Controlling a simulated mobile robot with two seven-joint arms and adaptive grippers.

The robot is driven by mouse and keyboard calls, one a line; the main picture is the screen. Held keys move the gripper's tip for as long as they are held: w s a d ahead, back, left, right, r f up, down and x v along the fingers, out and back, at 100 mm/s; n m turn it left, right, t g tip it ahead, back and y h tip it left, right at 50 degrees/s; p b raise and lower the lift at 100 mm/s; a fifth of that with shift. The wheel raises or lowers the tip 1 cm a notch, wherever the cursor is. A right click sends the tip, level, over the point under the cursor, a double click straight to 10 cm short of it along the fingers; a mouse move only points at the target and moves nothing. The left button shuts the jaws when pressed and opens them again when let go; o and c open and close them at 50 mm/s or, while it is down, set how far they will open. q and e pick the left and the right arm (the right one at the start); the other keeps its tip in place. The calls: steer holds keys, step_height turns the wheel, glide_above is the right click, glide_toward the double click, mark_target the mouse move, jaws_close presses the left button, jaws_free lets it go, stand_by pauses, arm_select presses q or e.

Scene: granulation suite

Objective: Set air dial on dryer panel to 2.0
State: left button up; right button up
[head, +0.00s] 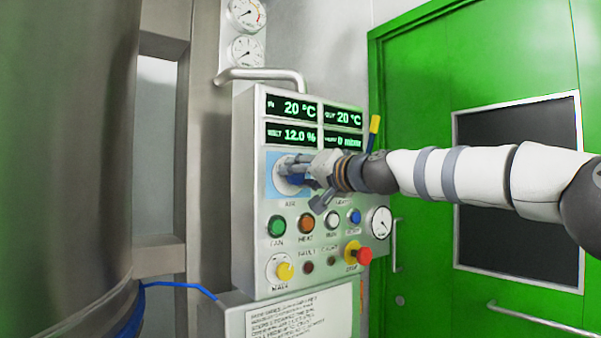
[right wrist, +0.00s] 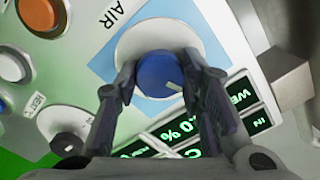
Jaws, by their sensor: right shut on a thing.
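The dryer panel (head: 247,222) is a grey box on the wall with green-lit displays at its top. The air dial is a blue knob (right wrist: 160,76) with a pale pointer mark, on a white disc and a blue square marked AIR. In the head view my right gripper (head: 291,168) reaches in from the right and covers most of the dial. In the right wrist view its two fingers (right wrist: 153,92) sit on either side of the knob, shut on it. The scale numbers around the dial cannot be read. My left gripper is not in view.
Below the dial are a green button (head: 277,225), an orange button (head: 306,223), a blue button (head: 354,217), a red stop knob (head: 364,255) and a yellow main switch (head: 285,271). A pipe handle (head: 262,74) arches above the panel. A large steel vessel (head: 70,150) stands left; a green door (head: 420,60) is right.

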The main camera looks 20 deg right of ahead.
steer(key=shift+m, duration=2.1)
steer(key=shift+f, duration=0.1)
steer(key=o, duration=1.1)
steer(key=shift+a, duration=0.1)
steer(key=shift+o, duration=0.2)
steer(key=v, duration=1.2)
